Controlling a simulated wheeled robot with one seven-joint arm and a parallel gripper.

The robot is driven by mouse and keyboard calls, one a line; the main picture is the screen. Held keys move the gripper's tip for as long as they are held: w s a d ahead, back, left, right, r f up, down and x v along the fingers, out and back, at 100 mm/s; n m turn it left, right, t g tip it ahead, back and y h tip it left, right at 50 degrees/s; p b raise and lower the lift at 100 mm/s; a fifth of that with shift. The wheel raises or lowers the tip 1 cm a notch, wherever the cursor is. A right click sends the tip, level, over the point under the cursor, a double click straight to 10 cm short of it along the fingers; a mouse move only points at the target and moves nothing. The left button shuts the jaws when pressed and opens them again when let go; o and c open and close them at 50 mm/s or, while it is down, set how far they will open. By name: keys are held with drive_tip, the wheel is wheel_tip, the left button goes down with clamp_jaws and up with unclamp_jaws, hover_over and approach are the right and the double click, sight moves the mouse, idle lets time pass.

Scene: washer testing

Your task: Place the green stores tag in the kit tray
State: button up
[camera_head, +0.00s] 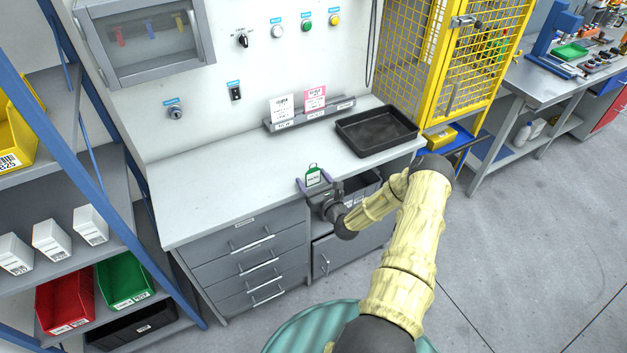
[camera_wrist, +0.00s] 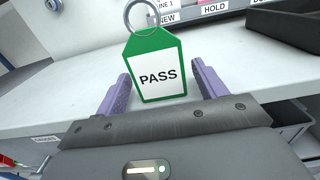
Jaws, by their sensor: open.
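The green tag (camera_head: 313,177) has a white face and a metal ring at its top. In the wrist view the tag (camera_wrist: 170,55) reads PASS and appears upright near the worktop's front edge. My gripper (camera_head: 314,183) is open, with one purple finger on each side of the tag. In the wrist view gaps show between the tag and both fingers of my gripper (camera_wrist: 161,80). The tag's lower edge is close to the gripper body; I cannot tell what supports it. A black, empty-looking tray (camera_head: 376,130) lies on the worktop, right of and behind the tag.
A grey rack (camera_head: 310,113) with a white card and a pink card stands behind, left of the tray. An open drawer (camera_head: 362,197) lies below my gripper. The worktop (camera_head: 215,165) is clear to the left. A yellow mesh cage (camera_head: 415,60) stands right of the tray.

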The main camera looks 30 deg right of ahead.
drive_tip(key=shift+r, duration=0.15)
drive_tip(key=s+b, duration=0.2)
drive_tip(key=s, duration=1)
drive_tip(key=shift+d, duration=0.25)
drive_tip(key=shift+a, duration=0.1)
